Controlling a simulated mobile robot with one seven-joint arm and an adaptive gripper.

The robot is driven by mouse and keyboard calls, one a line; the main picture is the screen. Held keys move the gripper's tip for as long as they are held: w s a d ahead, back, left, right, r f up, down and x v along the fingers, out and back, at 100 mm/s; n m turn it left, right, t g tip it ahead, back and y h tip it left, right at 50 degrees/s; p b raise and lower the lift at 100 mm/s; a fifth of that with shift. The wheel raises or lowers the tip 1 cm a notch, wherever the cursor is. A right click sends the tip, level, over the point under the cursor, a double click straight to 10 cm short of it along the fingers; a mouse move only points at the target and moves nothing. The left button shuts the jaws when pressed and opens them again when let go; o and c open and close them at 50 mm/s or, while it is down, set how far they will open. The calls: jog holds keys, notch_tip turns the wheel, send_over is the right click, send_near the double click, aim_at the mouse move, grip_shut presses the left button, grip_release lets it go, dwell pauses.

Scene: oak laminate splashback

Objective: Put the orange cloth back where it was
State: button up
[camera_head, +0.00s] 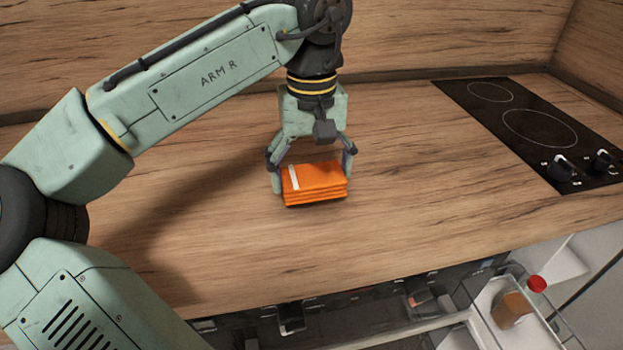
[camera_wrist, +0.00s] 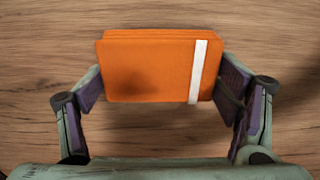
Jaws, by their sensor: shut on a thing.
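The orange cloth (camera_head: 318,183) is folded into a flat stack with a white stripe near one end. It also shows in the wrist view (camera_wrist: 150,68), level between the finger pads. My gripper (camera_head: 311,170) points down over the wooden counter and is shut on the cloth, one finger at each short end. In the wrist view, my gripper (camera_wrist: 161,88) has its pads against the left and right ends of the cloth. The cloth is at the counter surface or just above it; I cannot tell whether it touches.
The oak counter (camera_head: 200,215) is clear around the cloth. A black hob (camera_head: 540,130) with two knobs lies at the right. The wooden splashback (camera_head: 440,35) rises behind. Below the front edge, an open space holds a red-capped bottle (camera_head: 512,309) in a rack.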

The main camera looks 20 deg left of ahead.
aim_at(312, 172)
jog(key=shift+f, duration=1.45)
jog(key=shift+f, duration=0.15)
jog(key=o, duration=1)
jog(key=shift+c, duration=0.2)
notch_tip(312, 172, up, 11)
jog(key=p, duration=0.8)
jog(key=shift+r, duration=0.65)
